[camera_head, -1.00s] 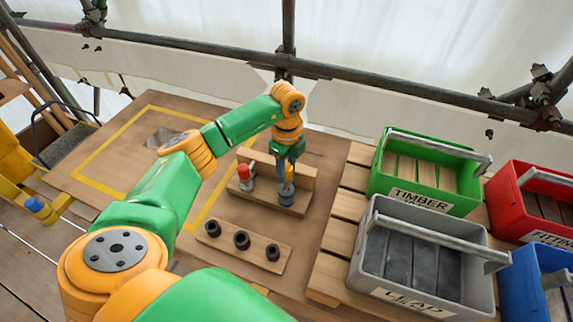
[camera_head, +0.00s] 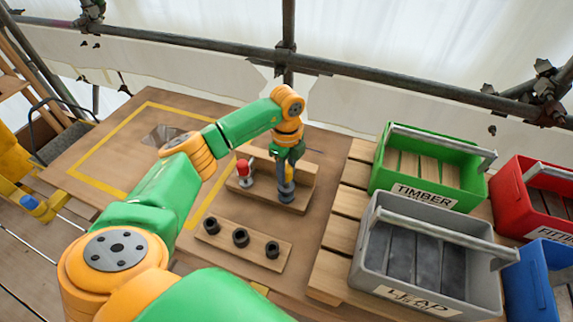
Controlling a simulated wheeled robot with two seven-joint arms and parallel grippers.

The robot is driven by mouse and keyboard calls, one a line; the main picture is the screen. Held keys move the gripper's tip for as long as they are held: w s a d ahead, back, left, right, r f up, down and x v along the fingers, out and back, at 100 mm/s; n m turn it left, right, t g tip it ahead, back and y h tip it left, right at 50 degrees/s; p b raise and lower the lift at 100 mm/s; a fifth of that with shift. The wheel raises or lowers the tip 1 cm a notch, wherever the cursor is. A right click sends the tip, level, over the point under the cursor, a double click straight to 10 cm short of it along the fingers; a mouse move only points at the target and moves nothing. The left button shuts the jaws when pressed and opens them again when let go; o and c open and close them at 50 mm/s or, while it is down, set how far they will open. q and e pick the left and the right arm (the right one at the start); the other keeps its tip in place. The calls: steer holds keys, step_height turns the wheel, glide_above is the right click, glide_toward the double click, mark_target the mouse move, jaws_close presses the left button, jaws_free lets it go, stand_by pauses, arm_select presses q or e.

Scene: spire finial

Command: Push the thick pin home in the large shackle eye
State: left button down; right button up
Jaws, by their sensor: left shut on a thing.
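My left gripper (camera_head: 285,165) points down over the right end of a small wooden stand (camera_head: 260,190) on the bench. It is shut on a small yellow and dark part (camera_head: 290,174), probably the thick pin, mostly hidden by the fingers. Directly below is a grey-blue upright piece (camera_head: 287,194) on the stand, probably the large shackle eye. I cannot tell how deep the pin sits in it. A red-topped piece with a pale lower part (camera_head: 243,170) stands at the stand's left end, apart from the gripper. My right gripper is not in view.
A wooden strip with three black sockets (camera_head: 240,240) lies in front of the stand. Green (camera_head: 432,200), grey (camera_head: 440,262), red (camera_head: 540,205) and blue (camera_head: 535,300) crates stand to the right. Scaffold tubes (camera_head: 400,75) cross behind. The yellow-outlined bench area (camera_head: 110,150) is mostly clear.

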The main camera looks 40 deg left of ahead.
mark_target(287, 179)
arm_select(q)
steer(key=shift+f+b, duration=1.25)
steer(key=shift+f, duration=0.6)
steer(key=shift+c, duration=1.9)
jaws_free()
steer(key=shift+w+r, duration=0.1)
steer(key=shift+r, duration=0.35)
step_height(287, 179, up, 6)
steer(key=shift+r+b, duration=0.15)
steer(key=shift+b, duration=0.6)
